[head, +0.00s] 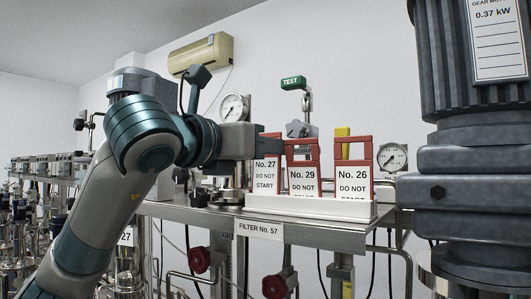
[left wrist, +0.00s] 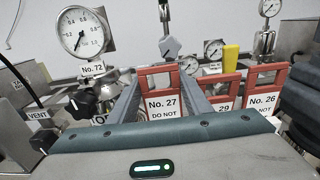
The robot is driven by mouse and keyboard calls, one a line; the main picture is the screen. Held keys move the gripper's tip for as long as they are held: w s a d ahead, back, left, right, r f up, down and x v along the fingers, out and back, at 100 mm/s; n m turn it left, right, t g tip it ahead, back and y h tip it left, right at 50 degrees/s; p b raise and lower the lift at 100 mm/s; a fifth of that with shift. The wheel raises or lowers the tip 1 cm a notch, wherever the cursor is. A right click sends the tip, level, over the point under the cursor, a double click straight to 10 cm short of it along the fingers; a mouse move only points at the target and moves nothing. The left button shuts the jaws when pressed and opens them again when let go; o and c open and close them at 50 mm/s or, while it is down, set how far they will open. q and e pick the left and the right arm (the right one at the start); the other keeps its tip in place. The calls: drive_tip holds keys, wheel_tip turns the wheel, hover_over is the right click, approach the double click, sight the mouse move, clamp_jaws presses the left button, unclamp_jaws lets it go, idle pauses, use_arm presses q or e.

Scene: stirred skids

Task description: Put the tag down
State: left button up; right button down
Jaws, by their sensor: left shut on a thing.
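The red tag No. 27 (head: 266,178), with a white "DO NOT START" label, is upright at the left end of a white rack (head: 310,208). It also shows between my fingers in the left wrist view (left wrist: 162,106). My left gripper (head: 258,143) is shut on its upper part. It stands higher than the red tags No. 29 (head: 303,179) and No. 26 (head: 353,179), whose lower label lines are hidden by the rack's front wall. I cannot tell whether its bottom edge touches the rack. My right gripper is not in view.
The rack stands on a steel shelf (head: 200,214) labelled "FILTER No. 57". Gauges (head: 234,107), a green TEST tag (head: 293,82) and a yellow handle (head: 342,140) stand behind. A large grey gear motor (head: 465,175) blocks the right side. Shelf left of the rack is partly free.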

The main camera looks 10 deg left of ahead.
use_arm(q)
drive_tip(key=shift+s+a+f, duration=0.1)
drive_tip(key=shift+a+f, duration=0.1)
drive_tip(key=shift+f, duration=0.55)
drive_tip(key=shift+d, duration=0.1)
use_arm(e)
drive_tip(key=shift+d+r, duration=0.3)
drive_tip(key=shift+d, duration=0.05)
use_arm(q)
drive_tip(key=o, duration=0.7)
drive_tip(key=shift+o, duration=0.7)
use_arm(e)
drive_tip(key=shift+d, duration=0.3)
use_arm(q)
drive_tip(key=shift+s, duration=0.1)
drive_tip(key=shift+s+a+b, duration=0.2)
drive_tip(key=shift+s+b, duration=0.15)
drive_tip(key=shift+s, duration=0.15)
drive_tip(key=b+v, duration=0.4)
drive_tip(key=v, duration=0.6)
drive_tip(key=shift+s+a, duration=0.15)
drive_tip(key=shift+s, duration=0.2)
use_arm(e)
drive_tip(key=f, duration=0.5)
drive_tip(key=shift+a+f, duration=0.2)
